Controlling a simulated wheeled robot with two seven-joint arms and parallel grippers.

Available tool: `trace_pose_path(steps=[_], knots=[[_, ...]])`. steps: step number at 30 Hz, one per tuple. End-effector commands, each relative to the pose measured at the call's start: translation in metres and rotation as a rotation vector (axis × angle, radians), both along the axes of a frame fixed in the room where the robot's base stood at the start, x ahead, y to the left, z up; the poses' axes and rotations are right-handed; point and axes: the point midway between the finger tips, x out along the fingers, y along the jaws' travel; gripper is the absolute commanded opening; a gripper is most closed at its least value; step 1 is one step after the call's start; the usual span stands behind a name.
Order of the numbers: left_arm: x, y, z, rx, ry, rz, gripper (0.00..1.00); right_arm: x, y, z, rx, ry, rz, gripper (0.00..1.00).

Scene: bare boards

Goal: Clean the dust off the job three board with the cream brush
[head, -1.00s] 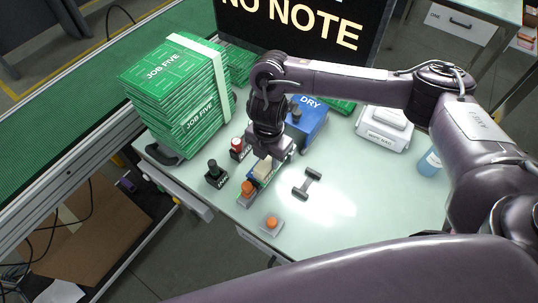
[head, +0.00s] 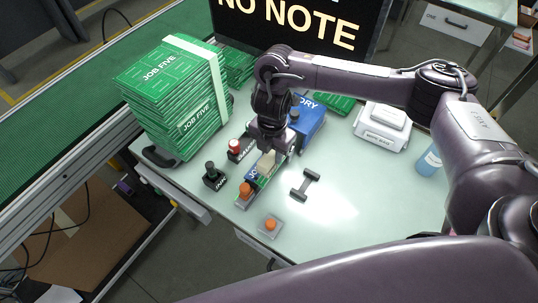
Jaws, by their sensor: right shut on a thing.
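My right gripper (head: 268,149) is shut on the cream brush (head: 266,161) and holds it upright over a green board (head: 263,181) at the middle of the table. The brush's lower end is at the board; I cannot tell whether it touches. The board lies in a narrow grey holder with an orange knob (head: 246,189) at its near end. A blue label starting "JO" shows beside the brush; the rest of it is hidden, and dust is too small to make out. My left gripper is not in view.
A tall stack of JOB FIVE boards (head: 172,95) stands left. A red-topped stamp (head: 234,147) and a dark-topped one (head: 211,170) stand left of the holder. A grey rest (head: 305,185), orange button (head: 270,224), blue DRY box (head: 312,120), white box (head: 384,124) and blue bottle (head: 429,160) surround clear table.

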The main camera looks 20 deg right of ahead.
Motion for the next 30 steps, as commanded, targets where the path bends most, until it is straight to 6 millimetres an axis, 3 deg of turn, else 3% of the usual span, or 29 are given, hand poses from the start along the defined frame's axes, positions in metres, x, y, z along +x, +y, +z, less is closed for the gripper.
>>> trace_pose_path(steps=[13,30], knots=[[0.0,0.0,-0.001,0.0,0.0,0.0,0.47,0.002,-0.004,0.0,-0.001,0.002,0.0,0.1],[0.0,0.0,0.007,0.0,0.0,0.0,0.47,-0.009,0.01,0.0,0.0,0.002,0.001,0.1]])
